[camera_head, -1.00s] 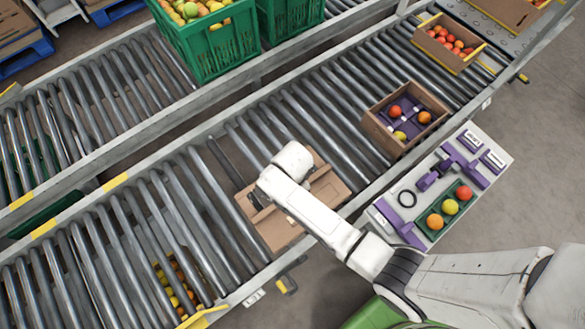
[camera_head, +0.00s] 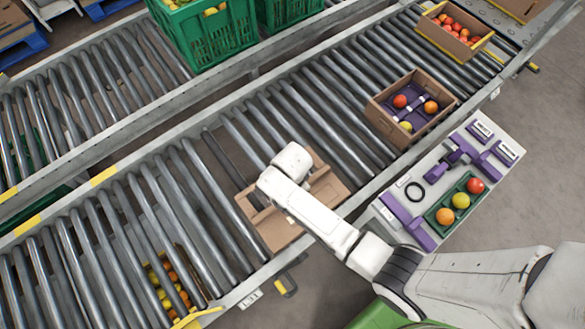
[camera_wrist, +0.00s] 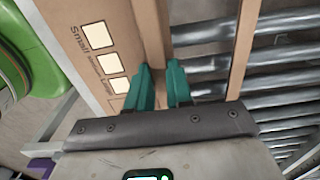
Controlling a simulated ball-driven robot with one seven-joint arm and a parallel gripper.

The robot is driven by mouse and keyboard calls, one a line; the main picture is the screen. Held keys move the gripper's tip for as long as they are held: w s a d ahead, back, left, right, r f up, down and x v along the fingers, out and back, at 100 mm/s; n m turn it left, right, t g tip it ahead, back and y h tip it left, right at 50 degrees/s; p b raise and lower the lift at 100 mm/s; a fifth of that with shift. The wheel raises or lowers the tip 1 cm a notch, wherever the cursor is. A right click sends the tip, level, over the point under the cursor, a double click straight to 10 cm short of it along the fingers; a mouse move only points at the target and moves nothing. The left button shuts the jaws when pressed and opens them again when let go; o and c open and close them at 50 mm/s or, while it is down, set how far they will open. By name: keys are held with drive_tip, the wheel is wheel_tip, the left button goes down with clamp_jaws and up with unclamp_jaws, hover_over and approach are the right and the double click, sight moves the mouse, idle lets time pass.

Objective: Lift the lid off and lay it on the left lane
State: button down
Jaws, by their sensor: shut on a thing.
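A brown cardboard piece (camera_head: 326,190), which I take to be the lid or its box, lies on the near roller lane under my arm. In the wrist view its printed face (camera_wrist: 92,40) reads "Small" beside pale squares. My gripper (camera_wrist: 160,84) has its teal fingers shut on an upright cardboard strip (camera_wrist: 152,25). The fingers are hidden behind my white wrist in the head view. I cannot tell whether the lid is clear of a box below. The far roller lane (camera_head: 75,105) runs parallel, up and left.
Green crates (camera_head: 206,40) stand on the far lane. An open carton (camera_head: 388,128) with fruit sits right of my gripper. A side panel (camera_head: 472,200) holds purple fixtures and a green fruit tray. Bare rollers (camera_head: 110,230) lie to the left.

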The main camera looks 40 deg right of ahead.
drive_tip(key=shift+f, duration=0.1)
drive_tip(key=c, duration=0.9)
unclamp_jaws()
drive_tip(key=shift+c, duration=0.2)
drive_tip(key=c, duration=0.3)
wheel_tip(320, 180, up, 6)
drive_tip(key=p, duration=0.6)
